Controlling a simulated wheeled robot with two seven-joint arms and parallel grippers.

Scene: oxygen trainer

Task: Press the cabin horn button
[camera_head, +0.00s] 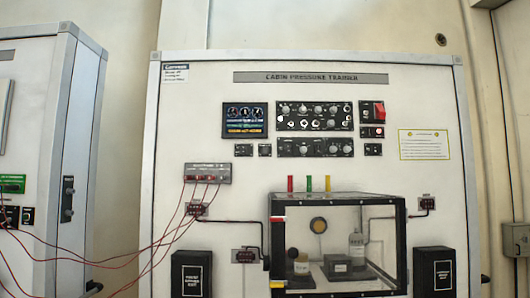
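The cabin pressure trainer panel (200,80) stands upright in front of me. Several small control modules sit on its upper half, but their labels are too small to read, so I cannot tell which one is the cabin horn button. At the right of the controls is a raised red switch (379,112), with a small module bearing a red round spot (379,132) just below it. Neither of my grippers is in view.
A clear-walled chamber (390,199) with a dark frame juts from the lower panel, with items inside. Black boxes (191,275) flank it. Red cables (150,245) run from a grey terminal block (207,173) to a left-hand panel (30,120). The space before the upper controls looks clear.

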